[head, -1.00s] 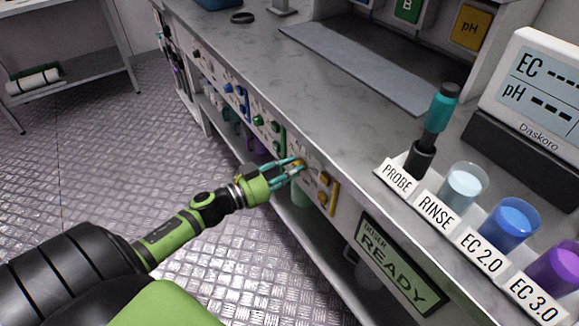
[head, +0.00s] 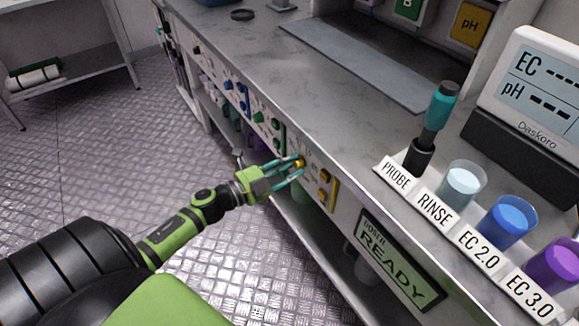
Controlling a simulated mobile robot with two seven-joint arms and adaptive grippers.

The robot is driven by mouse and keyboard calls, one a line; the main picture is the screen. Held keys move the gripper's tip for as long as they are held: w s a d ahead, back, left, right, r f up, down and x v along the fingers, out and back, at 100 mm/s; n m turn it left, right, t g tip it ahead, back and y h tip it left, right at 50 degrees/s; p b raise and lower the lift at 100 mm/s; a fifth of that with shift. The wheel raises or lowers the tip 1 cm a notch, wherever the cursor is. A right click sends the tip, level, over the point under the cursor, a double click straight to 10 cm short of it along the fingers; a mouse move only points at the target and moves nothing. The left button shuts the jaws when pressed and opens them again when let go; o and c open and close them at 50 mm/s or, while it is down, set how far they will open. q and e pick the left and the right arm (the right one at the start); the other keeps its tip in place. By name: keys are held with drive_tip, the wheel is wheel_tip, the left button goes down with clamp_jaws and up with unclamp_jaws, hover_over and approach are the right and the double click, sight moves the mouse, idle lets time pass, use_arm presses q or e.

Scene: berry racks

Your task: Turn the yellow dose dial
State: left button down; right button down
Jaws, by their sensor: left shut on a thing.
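The yellow dose dial (head: 300,162) is a small round knob on the front panel below the bench top, in the middle of the head view. My left gripper (head: 296,167) reaches it from the left, its teal fingers closed around the dial. The fingers hide part of the dial, so its pointer position cannot be read. My right gripper is not in view.
Yellow parts (head: 323,188) sit on the panel right of the dial. A sign reading "DOSER READY" (head: 400,265) hangs lower right. Green (head: 276,124) and blue (head: 243,91) knobs line the panel leftward. Cups and a probe stand on the bench (head: 330,110).

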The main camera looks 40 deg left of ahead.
use_arm(q)
drive_tip(key=shift+m, duration=0.9)
drive_tip(key=m+b, duration=0.1)
drive_tip(key=m, duration=0.2)
drive_tip(key=shift+m, duration=0.4)
drive_tip(key=shift+m+b, duration=0.45)
drive_tip(key=shift+m, duration=0.35)
drive_tip(key=shift+m+b, duration=0.4)
drive_tip(key=shift+m, duration=1.4)
drive_tip(key=shift+r+m+b, duration=0.1)
drive_tip(key=shift+m+b, duration=0.25)
drive_tip(key=shift+m, duration=0.05)
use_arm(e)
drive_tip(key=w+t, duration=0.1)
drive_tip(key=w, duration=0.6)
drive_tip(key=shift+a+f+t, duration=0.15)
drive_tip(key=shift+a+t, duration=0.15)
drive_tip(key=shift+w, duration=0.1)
